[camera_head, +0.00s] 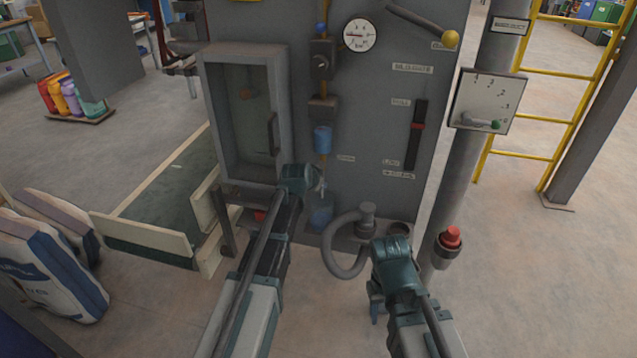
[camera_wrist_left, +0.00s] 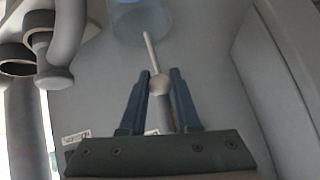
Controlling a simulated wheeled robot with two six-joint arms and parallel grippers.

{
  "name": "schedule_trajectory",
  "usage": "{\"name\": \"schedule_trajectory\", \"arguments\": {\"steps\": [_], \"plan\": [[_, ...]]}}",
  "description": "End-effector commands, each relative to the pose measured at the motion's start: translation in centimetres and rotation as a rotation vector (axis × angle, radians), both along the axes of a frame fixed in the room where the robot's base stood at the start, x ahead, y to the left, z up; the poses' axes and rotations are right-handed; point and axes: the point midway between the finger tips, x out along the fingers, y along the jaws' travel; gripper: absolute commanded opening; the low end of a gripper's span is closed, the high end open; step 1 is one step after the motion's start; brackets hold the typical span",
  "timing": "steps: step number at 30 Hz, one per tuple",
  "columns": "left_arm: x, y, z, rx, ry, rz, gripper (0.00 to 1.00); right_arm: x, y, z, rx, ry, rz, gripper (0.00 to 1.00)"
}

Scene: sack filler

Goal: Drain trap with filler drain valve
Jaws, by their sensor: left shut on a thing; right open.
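The trap with its blue bowl (camera_head: 322,138) hangs on the grey filler panel below a brown fitting. A translucent blue container (camera_head: 321,212) stands lower, under the drain line; a translucent blue vessel (camera_wrist_left: 140,20) also shows at the top of the left wrist view. My left gripper (camera_head: 316,184) is at the panel between bowl and container. In the left wrist view its blue fingers (camera_wrist_left: 160,88) are shut on a small pale drain valve (camera_wrist_left: 159,84) with a thin rod sticking out. My right gripper (camera_head: 376,300) is open and empty, low in front of the panel, right of the hose.
A grey curved hose (camera_head: 341,258) stands close between my grippers. A red button (camera_head: 451,238) is on the post at right. A glazed cabinet (camera_head: 245,110) and a conveyor (camera_head: 150,215) lie left. Sacks (camera_head: 50,260) stand at far left. Floor at right is clear.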

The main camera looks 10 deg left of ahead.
Motion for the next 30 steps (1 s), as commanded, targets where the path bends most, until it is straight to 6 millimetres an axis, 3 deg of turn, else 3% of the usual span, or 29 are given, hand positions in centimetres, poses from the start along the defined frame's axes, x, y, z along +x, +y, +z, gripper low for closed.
{"name": "schedule_trajectory", "arguments": {"steps": [5, 6, 10, 22, 30], "plan": [[-0.1, 0.1, -0.1, 0.001, 0.003, 0.001, 0.00, 0.0, 0.0, 0.0, 0.000, 0.000, 0.000, 0.50], [-0.1, 0.1, -0.1, 0.001, 0.003, 0.001, 0.36, 0.0, 0.0, 0.0, 0.000, 0.000, 0.000, 0.50], [-0.1, 0.0, 0.0, 0.002, 0.003, 0.000, 0.59, 0.0, 0.0, 0.0, 0.000, 0.000, 0.000, 0.50], [-0.2, 0.0, 0.2, 0.002, 0.000, 0.000, 0.61, 0.0, 0.0, 0.3, 0.000, 0.000, 0.000, 0.50], [-2.3, 0.3, 2.3, 0.001, 0.001, 0.001, 0.61, 0.0, 0.0, 2.3, 0.000, 0.000, 0.000, 0.50]]}}
